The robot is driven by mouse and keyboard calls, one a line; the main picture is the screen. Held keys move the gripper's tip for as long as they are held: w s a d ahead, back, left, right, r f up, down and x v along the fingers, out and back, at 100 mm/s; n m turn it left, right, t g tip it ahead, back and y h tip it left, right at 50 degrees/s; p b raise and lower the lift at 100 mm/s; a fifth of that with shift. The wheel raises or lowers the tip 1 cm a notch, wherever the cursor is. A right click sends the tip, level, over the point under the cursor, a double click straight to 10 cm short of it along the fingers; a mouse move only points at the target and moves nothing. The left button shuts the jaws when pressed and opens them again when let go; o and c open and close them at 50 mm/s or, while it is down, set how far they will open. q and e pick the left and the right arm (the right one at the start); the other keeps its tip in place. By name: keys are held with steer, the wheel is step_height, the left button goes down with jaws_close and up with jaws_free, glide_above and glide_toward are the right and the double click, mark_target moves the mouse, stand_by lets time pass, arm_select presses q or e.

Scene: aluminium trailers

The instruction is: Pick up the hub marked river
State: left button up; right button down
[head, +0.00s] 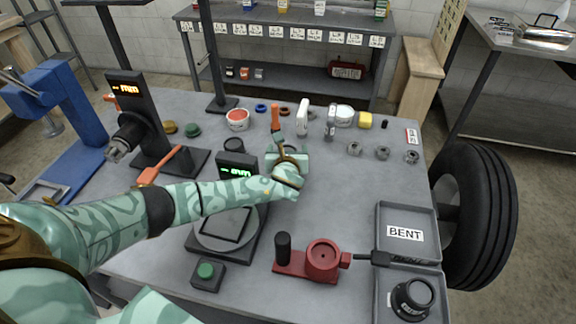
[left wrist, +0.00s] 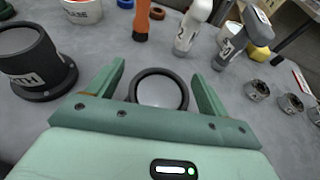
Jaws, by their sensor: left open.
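My left gripper (head: 287,152) is low over the middle of the table, fingers pointing to the back. In the left wrist view its jaws (left wrist: 155,88) are open, with a black-rimmed round thing with a grey centre (left wrist: 159,90) between them; I cannot tell whether they touch it. A dark hub (left wrist: 34,64) stands left of the jaws, its label partly seen and ending in "TH". A dark round top (head: 234,145) shows behind the green-digit display. Another dark hub (head: 412,298) sits in the front right tray, its label too small to read. I read "river" nowhere. My right gripper is not in view.
An orange-handled tool (head: 275,119), a white bottle (head: 302,119) and a grey spray-like thing (head: 331,121) stand beyond the gripper. Several metal nuts (head: 383,153) lie to the right. A red fixture (head: 321,261) and the "BENT" tray (head: 407,212) are in front.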

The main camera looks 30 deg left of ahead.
arm_select(q)
steer(key=shift+w+a+f, duration=0.1)
steer(key=shift+w, duration=0.1)
steer(key=shift+s, duration=0.1)
steer(key=shift+r, duration=0.2)
steer(key=c, duration=1.6)
